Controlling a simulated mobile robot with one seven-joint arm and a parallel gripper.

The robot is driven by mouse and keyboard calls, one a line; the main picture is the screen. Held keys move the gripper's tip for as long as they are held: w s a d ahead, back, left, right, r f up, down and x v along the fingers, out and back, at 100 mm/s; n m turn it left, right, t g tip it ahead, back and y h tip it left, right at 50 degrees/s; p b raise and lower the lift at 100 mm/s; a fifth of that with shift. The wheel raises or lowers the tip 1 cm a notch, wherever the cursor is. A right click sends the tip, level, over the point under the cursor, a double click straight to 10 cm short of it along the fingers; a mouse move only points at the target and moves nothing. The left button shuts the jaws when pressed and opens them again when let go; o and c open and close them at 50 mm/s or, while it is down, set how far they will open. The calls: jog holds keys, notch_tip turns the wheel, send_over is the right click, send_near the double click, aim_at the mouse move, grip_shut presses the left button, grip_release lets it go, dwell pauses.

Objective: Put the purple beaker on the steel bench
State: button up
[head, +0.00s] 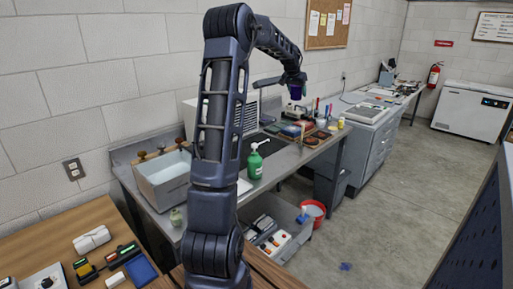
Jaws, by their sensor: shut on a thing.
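My gripper (294,83) is at the end of my raised arm, right of the picture's middle, above the far part of the steel bench. It is shut on the purple beaker (296,92), a small dark purple shape just under the jaws. The jaws hide part of the beaker. The steel bench (283,161) runs along the wall from the sink at the left to beyond the middle. The beaker looks raised above the bench; the exact height is hard to tell.
Bare steel lies right of the green bottle. A red bucket (314,210) is on the floor. A wooden table (45,238) is front left.

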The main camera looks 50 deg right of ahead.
notch_tip(320, 180, down, 31)
jog(key=shift+s+d, duration=0.1)
jog(key=shift+s, duration=0.05)
dwell(0.9)
jog(key=shift+f, duration=0.1)
jog(key=o, duration=1)
jog(key=v, duration=1.2)
